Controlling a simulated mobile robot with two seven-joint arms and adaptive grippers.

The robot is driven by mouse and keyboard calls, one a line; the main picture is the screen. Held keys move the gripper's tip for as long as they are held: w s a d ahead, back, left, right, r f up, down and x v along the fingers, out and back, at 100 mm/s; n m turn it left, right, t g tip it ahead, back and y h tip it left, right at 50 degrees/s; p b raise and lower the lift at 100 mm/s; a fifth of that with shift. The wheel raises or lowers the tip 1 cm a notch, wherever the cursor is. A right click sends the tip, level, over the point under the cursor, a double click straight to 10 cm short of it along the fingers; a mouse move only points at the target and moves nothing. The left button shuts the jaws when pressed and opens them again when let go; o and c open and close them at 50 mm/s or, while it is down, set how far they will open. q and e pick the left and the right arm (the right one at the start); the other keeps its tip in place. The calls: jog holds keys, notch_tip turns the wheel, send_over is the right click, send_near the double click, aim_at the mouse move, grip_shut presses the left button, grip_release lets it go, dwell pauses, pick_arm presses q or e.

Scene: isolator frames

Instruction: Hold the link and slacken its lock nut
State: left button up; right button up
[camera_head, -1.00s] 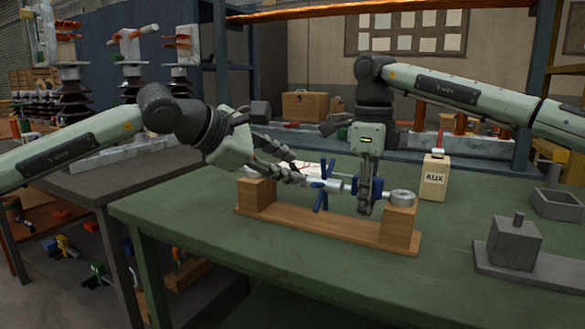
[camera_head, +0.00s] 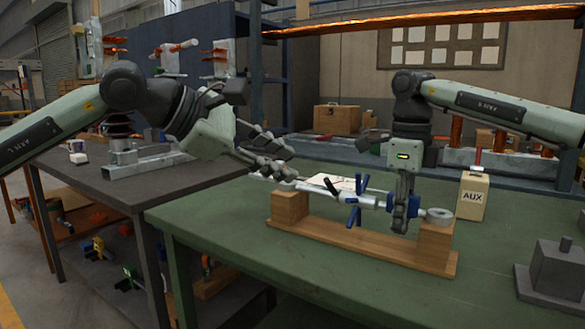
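The link (camera_head: 330,192) is a silver rod lying level across a wooden stand (camera_head: 350,240) with two end blocks. A ring-shaped end (camera_head: 439,214) rests on the right block. A winged blue part, which looks like the lock nut (camera_head: 354,213), sits around the rod near its middle. My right gripper (camera_head: 401,222) points down over a blue section of the link, right of the winged part, and appears shut on it; its fingers partly hide that section. My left gripper (camera_head: 292,164) is above the left block, apart from the winged part, with its fingers spread and nothing visible between them.
A cream AUX box (camera_head: 472,196) stands behind the stand's right end. A grey block on a base (camera_head: 556,267) is at the front right. A white sheet (camera_head: 325,181) lies behind the rod. The green bench top (camera_head: 225,220) is clear in front and left.

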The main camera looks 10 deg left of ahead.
jog(key=o, duration=0.5)
jog(key=shift+o, duration=0.2)
jog(key=shift+r, duration=0.1)
